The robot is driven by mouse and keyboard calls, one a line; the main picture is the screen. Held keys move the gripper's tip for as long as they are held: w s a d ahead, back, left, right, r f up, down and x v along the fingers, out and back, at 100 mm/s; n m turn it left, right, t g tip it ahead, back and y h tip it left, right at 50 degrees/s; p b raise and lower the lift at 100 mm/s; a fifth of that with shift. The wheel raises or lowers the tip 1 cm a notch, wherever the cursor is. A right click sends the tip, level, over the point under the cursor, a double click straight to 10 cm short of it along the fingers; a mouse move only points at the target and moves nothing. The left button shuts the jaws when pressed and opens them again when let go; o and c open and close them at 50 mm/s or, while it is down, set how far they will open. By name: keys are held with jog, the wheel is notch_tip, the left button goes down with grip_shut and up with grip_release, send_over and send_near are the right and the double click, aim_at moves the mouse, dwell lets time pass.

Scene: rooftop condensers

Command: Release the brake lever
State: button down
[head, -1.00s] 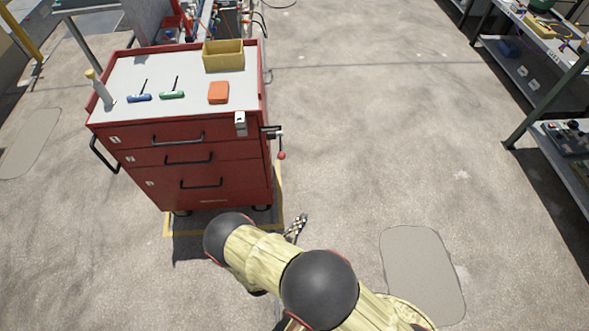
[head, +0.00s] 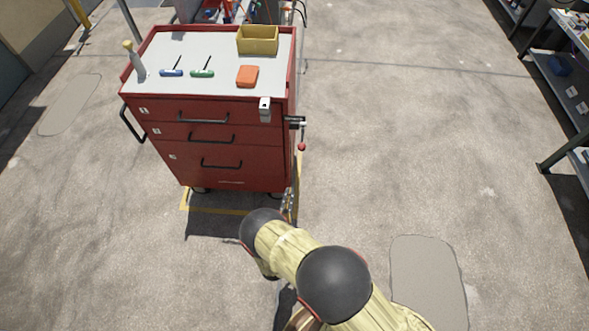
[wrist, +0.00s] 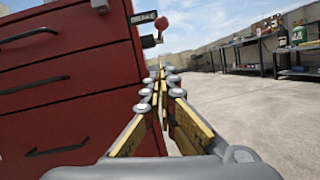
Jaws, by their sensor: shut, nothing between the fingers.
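The brake lever (head: 302,138) hangs from a dark bracket on the right side of the red tool cart (head: 225,166), near its front corner. In the wrist view the red knob (wrist: 161,24) shows at the cart's upper right edge, beside a dark BRAKE label (wrist: 143,17). My gripper (wrist: 163,78) is shut and empty, pointing forward along the cart's right side, below the lever and apart from it. In the head view my gripper (head: 288,203) shows small, low by the cart's front right corner.
The cart top holds a yellow bin (head: 258,41), an orange block (head: 247,76), and blue (head: 171,73) and green (head: 202,73) T-handle tools. A grey latch (head: 265,109) sits at the cart's front right corner. Open floor lies to the right, with shelving (head: 560,85) beyond.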

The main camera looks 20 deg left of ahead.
jog(key=d+r+b+x, duration=0.1)
jog(key=r+b+x, duration=0.1)
jog(key=x, duration=1)
jog(key=shift+a+r+b, duration=0.3)
jog(key=shift+r+b, duration=0.05)
jog(key=shift+b, duration=0.55)
jog(key=shift+s+r, duration=0.1)
jog(key=shift+s, duration=0.05)
jog(key=shift+r+g+p, duration=0.45)
jog(key=shift+g+p, duration=0.35)
jog(key=shift+p, duration=0.25)
